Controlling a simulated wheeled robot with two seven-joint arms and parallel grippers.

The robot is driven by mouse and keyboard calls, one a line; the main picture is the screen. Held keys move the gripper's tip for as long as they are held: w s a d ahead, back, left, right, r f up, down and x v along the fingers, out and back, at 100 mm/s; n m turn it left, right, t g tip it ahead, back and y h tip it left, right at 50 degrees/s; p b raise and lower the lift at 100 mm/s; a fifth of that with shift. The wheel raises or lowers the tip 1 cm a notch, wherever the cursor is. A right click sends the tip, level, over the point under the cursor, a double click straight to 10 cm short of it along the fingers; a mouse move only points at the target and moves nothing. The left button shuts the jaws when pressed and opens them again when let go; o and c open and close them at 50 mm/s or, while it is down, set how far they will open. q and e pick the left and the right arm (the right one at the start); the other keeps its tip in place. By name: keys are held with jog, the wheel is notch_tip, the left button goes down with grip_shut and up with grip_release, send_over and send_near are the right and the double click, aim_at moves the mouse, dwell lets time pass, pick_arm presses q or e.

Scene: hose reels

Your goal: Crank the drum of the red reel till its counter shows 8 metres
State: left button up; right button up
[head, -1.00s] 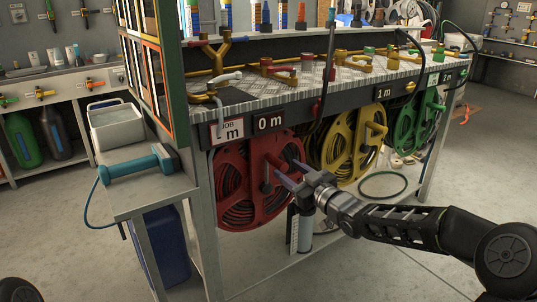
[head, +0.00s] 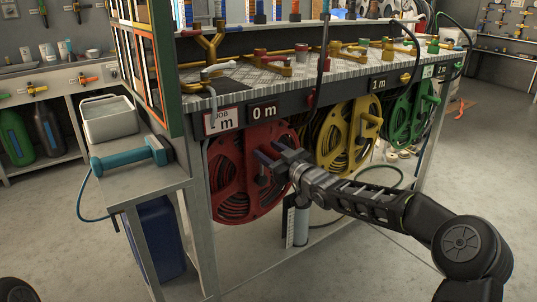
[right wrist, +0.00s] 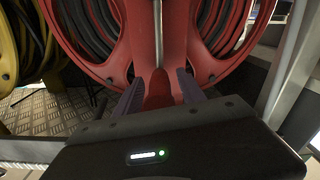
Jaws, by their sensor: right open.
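The red reel (head: 235,195) hangs under the left end of the bench, its counter (head: 264,112) reading 0 m. My right gripper (head: 267,152) is open in front of the drum, near its hub and crank. In the right wrist view, the red drum (right wrist: 110,45) fills the top. A grey metal crank bar (right wrist: 157,20) runs down to a red grip (right wrist: 157,82), which appears between the open fingers of my right gripper (right wrist: 159,78). I cannot tell whether the fingers touch it. My left gripper is not in view.
A yellow reel (head: 335,145) and a green reel (head: 405,120) hang further right. A JOB card (head: 222,122) is partly covered by a hanging fitting. A side table (head: 150,190) holds a teal tool (head: 130,156). A bench leg (head: 200,230) stands left of the red reel.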

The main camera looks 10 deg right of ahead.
jog(key=shift+w, duration=0.1)
jog(key=shift+c, duration=0.5)
grip_shut()
dwell(0.9)
